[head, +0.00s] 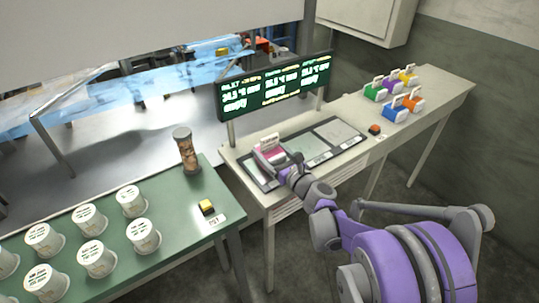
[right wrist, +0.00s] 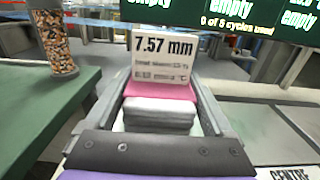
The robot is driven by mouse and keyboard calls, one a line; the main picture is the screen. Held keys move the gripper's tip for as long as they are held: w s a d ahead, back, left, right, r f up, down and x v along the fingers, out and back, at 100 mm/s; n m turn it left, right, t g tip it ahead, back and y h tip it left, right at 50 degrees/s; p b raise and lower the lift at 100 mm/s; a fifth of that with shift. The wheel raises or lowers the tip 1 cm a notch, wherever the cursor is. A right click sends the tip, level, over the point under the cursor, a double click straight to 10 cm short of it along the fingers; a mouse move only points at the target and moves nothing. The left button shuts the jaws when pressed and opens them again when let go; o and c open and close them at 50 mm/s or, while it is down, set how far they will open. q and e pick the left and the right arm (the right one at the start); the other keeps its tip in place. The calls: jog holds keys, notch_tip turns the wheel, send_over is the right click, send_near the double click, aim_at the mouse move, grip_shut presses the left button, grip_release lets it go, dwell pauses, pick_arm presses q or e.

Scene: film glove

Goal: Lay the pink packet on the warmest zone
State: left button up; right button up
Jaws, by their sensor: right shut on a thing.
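My right gripper (head: 270,159) is shut on the pink packet (head: 267,148), over the left zone (head: 252,175) of a three-zone plate. In the right wrist view the packet (right wrist: 160,92) is pink on top and pale below, between both fingers, with an upright white tag reading 7.57 mm. I cannot tell whether it touches the plate. The centre zone (head: 304,145) and right zone (head: 337,131) are bare. A display (head: 275,85) behind has three columns, each with "empty"; its temperatures are too small to read surely. My left gripper is out of view.
Several coloured tagged packets (head: 396,108) stand at the far right of the pale bench (head: 445,92). A dark button box (head: 374,129) is beside the plate. The green table (head: 178,224) at left holds several white tubs (head: 96,258), a filled jar (head: 185,150) and a yellow button (head: 207,207).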

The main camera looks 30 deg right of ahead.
jog(key=shift+f, duration=0.5)
jog(key=shift+f, duration=0.2)
jog(key=o, duration=1.2)
jog(key=shift+r, duration=0.1)
jog(key=shift+r, duration=0.2)
jog(key=s, duration=0.8)
jog(key=s+d, duration=0.1)
jog(key=s, duration=0.3)
jog(key=shift+f, duration=0.1)
jog(key=shift+a, duration=0.1)
